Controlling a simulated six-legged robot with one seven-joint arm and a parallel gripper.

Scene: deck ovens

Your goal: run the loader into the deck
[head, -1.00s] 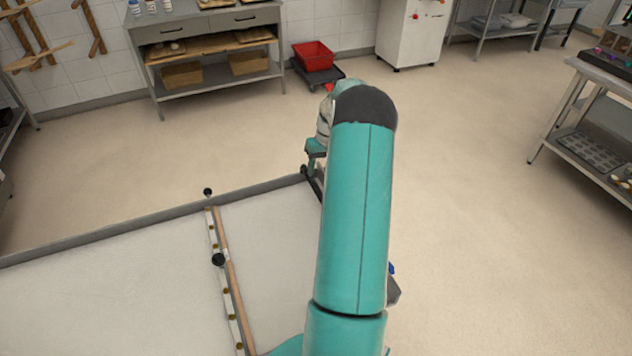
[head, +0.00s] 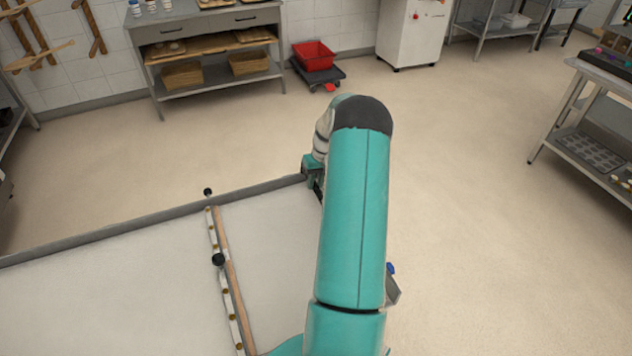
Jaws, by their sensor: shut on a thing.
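The loader (head: 275,270) fills the lower left of the head view, a wide pale belt inside a grey frame. A thin wooden strip with black knobs crosses the belt. My gripper (head: 313,178) is at the far right corner of the loader, on or against the end of its grey rail (head: 250,191). It is shut on the loader there, though my teal arm hides most of the fingers and the contact. The deck is not identifiable in this view.
A steel table (head: 207,22) with baskets below stands at the back wall. A red crate (head: 314,55) sits on a low dolly (head: 327,82). A white cabinet (head: 410,32) is behind, and a steel rack (head: 585,150) is at right. The floor (head: 470,190) between is clear.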

